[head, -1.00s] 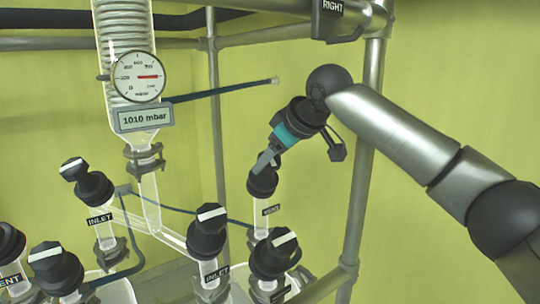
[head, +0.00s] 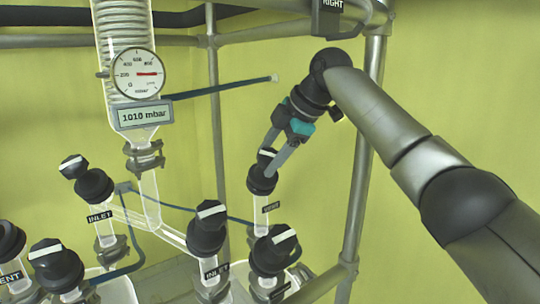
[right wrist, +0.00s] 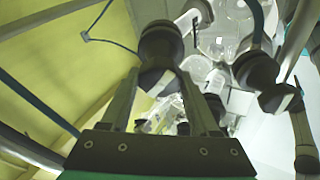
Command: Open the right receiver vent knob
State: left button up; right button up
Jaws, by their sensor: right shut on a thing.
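The vent knob (head: 262,182) is a black cap with a white-marked grip on a glass stem, above a VENT label (head: 271,207). My right gripper (head: 268,163) reaches down to it from the upper right, its two fingers on either side of the grip. It is shut on the knob. In the right wrist view the black knob (right wrist: 160,42) sits between the fingertips, and its pale grip face shows between the fingers. The fingers hide part of the grip in the head view. My left gripper is not in view.
Other black knobs stand close by: an INLET knob (head: 207,232), a front knob (head: 272,252) and a left INLET knob (head: 95,186). A grey frame post (head: 357,200) stands right of the vent. The readout (head: 144,115) shows 1010 mbar.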

jog(key=n+g, duration=0.1)
jog(key=n, duration=0.3)
jog(key=shift+n+h, duration=0.3)
jog(key=shift+n, duration=0.9)
jog(key=shift+n+g+h, duration=0.3)
jog(key=shift+n+h, duration=0.1)
jog(key=shift+n, duration=0.3)
jog(key=o, duration=1.4)
